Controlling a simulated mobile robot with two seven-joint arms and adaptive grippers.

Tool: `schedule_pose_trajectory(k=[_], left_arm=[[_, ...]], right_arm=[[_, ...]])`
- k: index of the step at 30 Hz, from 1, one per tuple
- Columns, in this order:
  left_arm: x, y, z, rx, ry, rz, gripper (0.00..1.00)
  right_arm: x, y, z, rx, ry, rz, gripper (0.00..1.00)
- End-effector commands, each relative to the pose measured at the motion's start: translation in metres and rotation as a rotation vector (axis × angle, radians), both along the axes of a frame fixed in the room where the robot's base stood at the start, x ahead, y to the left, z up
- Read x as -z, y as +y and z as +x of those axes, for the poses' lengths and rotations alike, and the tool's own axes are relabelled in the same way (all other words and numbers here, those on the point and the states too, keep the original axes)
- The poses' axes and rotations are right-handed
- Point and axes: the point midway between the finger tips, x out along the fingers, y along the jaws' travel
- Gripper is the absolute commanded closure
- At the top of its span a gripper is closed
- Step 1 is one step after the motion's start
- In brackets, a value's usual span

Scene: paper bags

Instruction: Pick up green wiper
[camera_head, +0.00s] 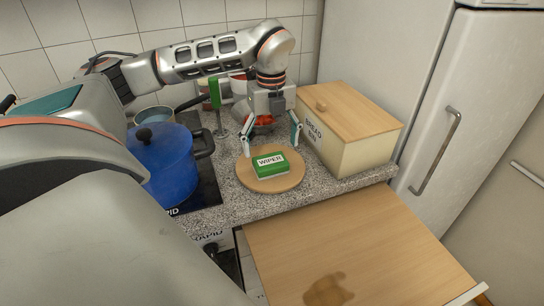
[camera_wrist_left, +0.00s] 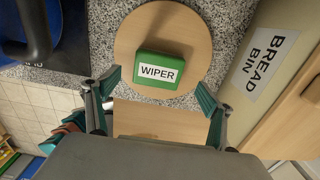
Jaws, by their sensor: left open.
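The green wiper (camera_head: 270,165) is a small green block with a white label reading WIPER. It lies on a round wooden board (camera_head: 250,184) on the speckled counter. My left gripper (camera_head: 271,150) is open and empty, reaching down from above, with its fingers apart on either side of the wiper's area. In the left wrist view the wiper (camera_wrist_left: 160,74) sits ahead of the spread fingers (camera_wrist_left: 158,95), between them and not touching. My right gripper does not show.
A blue pot (camera_head: 165,165) stands on the hob to the left. A wooden-lidded bread bin (camera_head: 350,135) is close on the right. A green-handled utensil (camera_head: 214,92) stands behind. A wooden surface (camera_head: 350,245) lies in front, with a fridge (camera_head: 440,100) beyond the bin.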

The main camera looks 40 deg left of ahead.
Motion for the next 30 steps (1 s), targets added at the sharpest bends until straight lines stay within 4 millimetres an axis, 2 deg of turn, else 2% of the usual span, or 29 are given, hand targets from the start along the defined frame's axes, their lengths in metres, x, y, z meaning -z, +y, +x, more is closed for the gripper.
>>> schedule_pose_trajectory(k=[3,9,17,18,22,23,30], left_arm=[[0.019,-0.001,-0.005,0.002,0.004,0.000,0.18],[0.041,-0.001,-0.005,0.002,0.001,0.000,0.18],[0.044,-0.001,-0.005,0.002,0.000,-0.001,0.18],[0.044,-0.001,-0.005,0.002,0.000,-0.001,0.23],[0.044,-0.001,-0.005,0.002,0.000,-0.001,0.57],[0.044,-0.001,-0.005,0.002,0.000,-0.001,0.60],[0.043,-0.002,-0.005,0.003,0.000,-0.001,0.60]], right_arm=[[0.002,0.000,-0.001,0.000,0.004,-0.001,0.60],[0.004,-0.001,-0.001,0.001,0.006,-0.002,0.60],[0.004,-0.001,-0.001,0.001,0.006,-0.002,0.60],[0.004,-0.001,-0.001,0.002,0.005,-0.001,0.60],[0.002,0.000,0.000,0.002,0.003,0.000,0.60],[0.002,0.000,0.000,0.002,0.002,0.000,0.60],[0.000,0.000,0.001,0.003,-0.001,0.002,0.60]])
